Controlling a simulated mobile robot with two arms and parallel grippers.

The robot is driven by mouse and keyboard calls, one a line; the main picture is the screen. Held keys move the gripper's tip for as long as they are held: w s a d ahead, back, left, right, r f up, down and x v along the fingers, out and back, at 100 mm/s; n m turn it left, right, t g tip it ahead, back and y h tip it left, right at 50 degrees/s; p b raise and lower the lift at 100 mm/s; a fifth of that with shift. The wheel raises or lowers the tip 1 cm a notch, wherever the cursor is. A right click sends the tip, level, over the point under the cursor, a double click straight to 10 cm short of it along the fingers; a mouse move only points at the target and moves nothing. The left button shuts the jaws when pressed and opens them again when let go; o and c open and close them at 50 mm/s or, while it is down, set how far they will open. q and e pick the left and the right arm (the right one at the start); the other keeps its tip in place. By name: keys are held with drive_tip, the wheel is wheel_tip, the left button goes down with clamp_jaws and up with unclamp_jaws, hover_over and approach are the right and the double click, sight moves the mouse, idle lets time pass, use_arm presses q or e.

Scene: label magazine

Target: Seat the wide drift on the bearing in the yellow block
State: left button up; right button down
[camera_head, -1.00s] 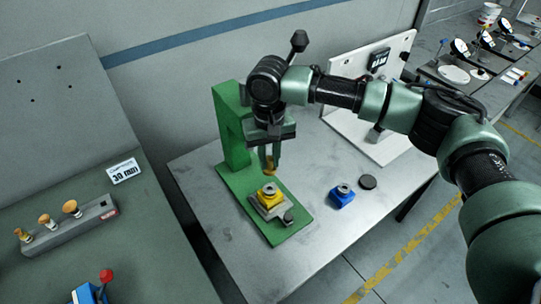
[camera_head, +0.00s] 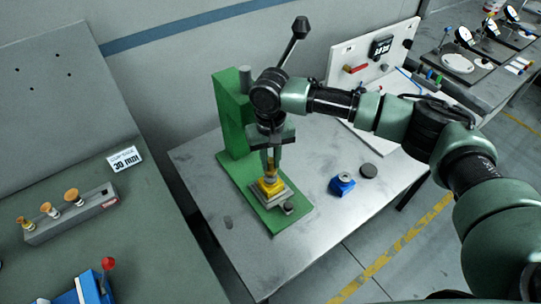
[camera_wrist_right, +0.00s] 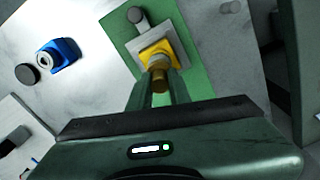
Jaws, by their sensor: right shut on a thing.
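My right gripper (camera_head: 270,158) points down over the green press base and is shut on a brass-coloured drift (camera_head: 269,168). In the right wrist view the drift (camera_wrist_right: 160,78) sits between the fingertips, over the yellow block (camera_wrist_right: 150,50). The yellow block (camera_head: 272,189) rests on a grey plate on the press base. The drift's lower end meets the top of the block in the picture. The bearing is hidden behind the drift, so I cannot tell whether they touch. My left gripper is not in view.
The green press (camera_head: 232,120) stands behind my right gripper. A blue block (camera_head: 342,185) with a ring and a dark disc (camera_head: 368,171) lie to the right. A grey rack (camera_head: 72,214) with several drifts is at left.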

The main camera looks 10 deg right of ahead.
drive_tip(key=shift+f, duration=0.15)
idle(0.7)
drive_tip(key=shift+p, duration=0.65)
idle(0.3)
drive_tip(key=shift+p, duration=0.6)
idle(0.4)
drive_tip(key=shift+p, duration=0.55)
drive_tip(key=shift+f+b, duration=0.45)
drive_tip(key=shift+f, duration=0.8)
